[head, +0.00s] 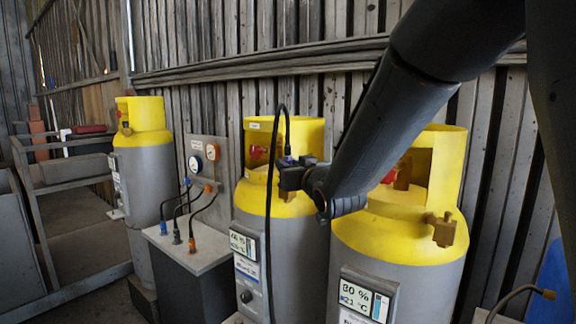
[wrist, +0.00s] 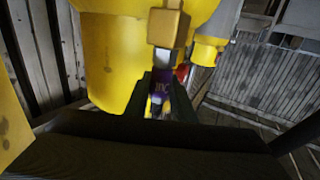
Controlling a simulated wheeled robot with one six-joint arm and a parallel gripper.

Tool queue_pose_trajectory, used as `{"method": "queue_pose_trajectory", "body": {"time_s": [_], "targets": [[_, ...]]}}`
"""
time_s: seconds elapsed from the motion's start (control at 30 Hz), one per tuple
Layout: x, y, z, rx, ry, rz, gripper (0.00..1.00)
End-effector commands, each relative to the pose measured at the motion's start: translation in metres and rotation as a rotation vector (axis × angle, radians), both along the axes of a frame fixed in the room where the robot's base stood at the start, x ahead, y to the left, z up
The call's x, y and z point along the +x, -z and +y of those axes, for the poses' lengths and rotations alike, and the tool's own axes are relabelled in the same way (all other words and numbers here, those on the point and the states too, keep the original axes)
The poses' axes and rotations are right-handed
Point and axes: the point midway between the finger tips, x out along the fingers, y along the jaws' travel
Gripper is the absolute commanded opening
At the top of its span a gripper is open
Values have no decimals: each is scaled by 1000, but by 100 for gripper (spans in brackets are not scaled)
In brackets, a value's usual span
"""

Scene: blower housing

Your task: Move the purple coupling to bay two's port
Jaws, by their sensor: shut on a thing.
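My gripper (head: 292,174) is shut on the purple coupling (wrist: 161,88), in front of the yellow collar of the middle cylinder (head: 290,268). In the wrist view the coupling sits between the dark fingers, with pale lettering on it. A brass valve block (wrist: 168,27) is straight ahead of it, with a short silver piece between. I cannot tell whether coupling and valve touch. A black hose (head: 271,185) arches up beside my gripper and hangs down the cylinder's front. In the head view my gripper mostly hides the coupling and the middle valve. No bay number is readable.
The right cylinder (head: 400,251) has a brass valve (head: 443,230) and a display reading 80 %. Another cylinder (head: 146,187) stands at the left. Between them a pedestal (head: 187,252) carries several short hoses below a gauge panel (head: 208,160). A plank wall stands close behind.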

Motion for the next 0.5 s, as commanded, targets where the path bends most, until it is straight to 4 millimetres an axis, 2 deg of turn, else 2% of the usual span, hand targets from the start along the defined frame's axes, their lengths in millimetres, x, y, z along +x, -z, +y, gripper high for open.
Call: {"method": "queue_pose_trajectory", "body": {"time_s": [0.03, 0.07, 0.17, 0.5], "targets": [[0, 1, 0, 0, 0, -1, 0], [0, 0, 0, 1, 0, -2, 27], [0, 0, 0, 0, 0, -1, 44], [-2, 1, -1, 0, 0, 0, 44]]}}
